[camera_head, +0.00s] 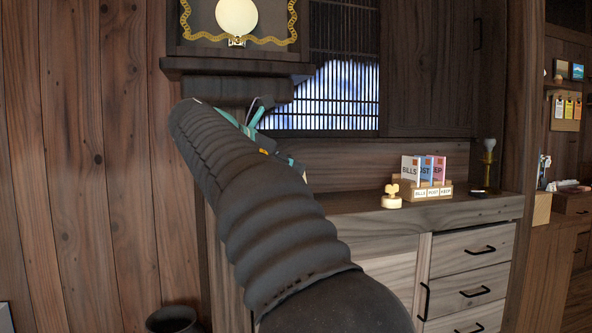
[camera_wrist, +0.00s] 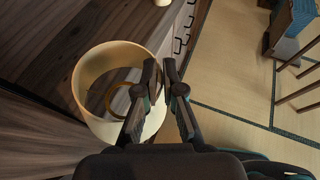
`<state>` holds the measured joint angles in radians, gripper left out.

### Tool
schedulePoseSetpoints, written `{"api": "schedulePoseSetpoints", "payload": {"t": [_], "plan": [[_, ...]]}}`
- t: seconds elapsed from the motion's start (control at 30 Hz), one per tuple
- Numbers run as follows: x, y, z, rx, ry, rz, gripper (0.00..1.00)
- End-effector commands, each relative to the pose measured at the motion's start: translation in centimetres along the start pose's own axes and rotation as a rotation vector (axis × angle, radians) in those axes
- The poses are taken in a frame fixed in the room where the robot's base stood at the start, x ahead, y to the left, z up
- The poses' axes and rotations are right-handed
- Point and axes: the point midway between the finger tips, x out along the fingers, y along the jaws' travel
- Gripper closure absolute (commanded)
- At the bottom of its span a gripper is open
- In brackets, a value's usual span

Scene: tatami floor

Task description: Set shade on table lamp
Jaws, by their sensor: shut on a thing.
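The cream lampshade (camera_wrist: 92,75) is an open, drum-like shell in the wrist view, with a ring showing inside it. My gripper (camera_wrist: 160,68) is shut on the shade's wall at its right side. In the head view my gripper (camera_head: 256,112) is partly seen beyond my arm, and the shade is hidden. The table lamp (camera_head: 488,170) stands at the right end of the wooden counter, with a bare bulb on a brass stem and a dark base. My gripper is well to the left of the lamp.
A letter holder (camera_head: 425,188) with cards stands on the counter (camera_head: 350,207), left of the lamp. A small cream-and-gold item (camera_head: 391,197) sits beside it. A shelf (camera_head: 235,68) overhangs my gripper. Tatami floor (camera_wrist: 235,90) lies open beside the drawers.

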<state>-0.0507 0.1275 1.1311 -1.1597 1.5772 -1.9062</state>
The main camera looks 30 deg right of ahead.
Motion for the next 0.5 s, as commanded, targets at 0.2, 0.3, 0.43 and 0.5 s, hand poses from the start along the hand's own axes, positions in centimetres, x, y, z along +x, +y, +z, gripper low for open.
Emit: {"api": "schedulePoseSetpoints", "payload": {"t": [0.2,0.3,0.43,0.5], "plan": [[-0.4,0.0,0.9,0.000,0.000,0.001,1.00],[-0.5,0.0,1.3,0.000,0.000,0.001,1.00],[-0.7,0.1,1.8,0.000,0.000,0.001,1.00],[-0.8,0.1,2.1,0.000,0.000,0.001,1.00]]}}
